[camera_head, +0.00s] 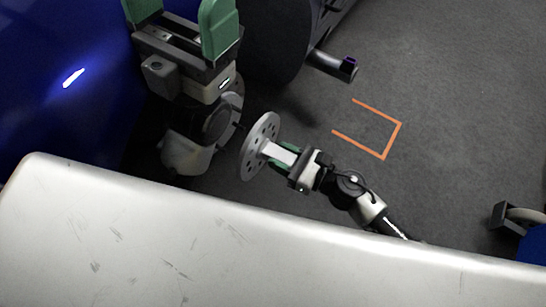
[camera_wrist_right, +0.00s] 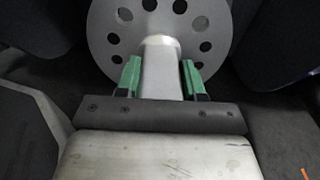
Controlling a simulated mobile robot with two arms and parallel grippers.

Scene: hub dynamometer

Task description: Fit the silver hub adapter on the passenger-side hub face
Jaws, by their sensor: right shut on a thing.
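The silver hub adapter (camera_head: 258,140) is a round plate with a ring of holes and a short stem. My right gripper (camera_head: 283,154) is shut on the stem and holds the plate out to the left, tilted, above the floor. In the right wrist view the adapter (camera_wrist_right: 112,45) fills the top middle, with the green fingers (camera_wrist_right: 160,80) on both sides of its stem. My left gripper (camera_head: 182,14) is open at the top left, its green fingers wide apart with nothing seen between them. I cannot make out the passenger-side hub face in either view.
A glossy blue body panel (camera_head: 60,110) stands at the left. A large dark rounded body (camera_head: 285,40) with a stub (camera_head: 333,66) is at the top. An orange bracket mark (camera_head: 391,140) lies on open grey floor. A caster (camera_head: 518,215) is at the right edge.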

